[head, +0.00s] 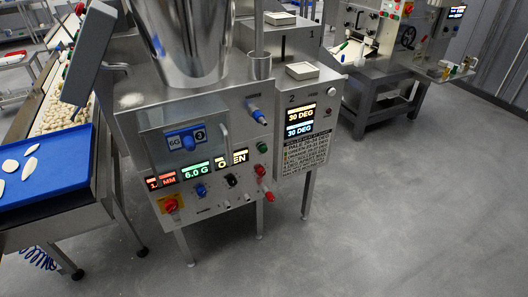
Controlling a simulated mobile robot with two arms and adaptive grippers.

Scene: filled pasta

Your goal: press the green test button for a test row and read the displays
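A steel machine stands in the middle of the head view. A green button (262,147) sits on the right of its front panel, with red knobs (260,171) below it. A row of displays crosses the panel: a red one (160,182) ending in "MM", partly unreadable, a green one (196,170) reading "6.0 G", and a pale one (232,158) reading "OPEN". On the box marked 2, an orange display (300,114) and a blue display (299,129) both read "30 DEG". Neither of my grippers is in view.
A clear cover (183,140) with a handle fronts the panel; a blue part marked "6G" and "3" shows there. A red stop button (171,205) is at lower left. A blue tray (45,172) with pale pieces stands left. The floor (400,220) at right is clear.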

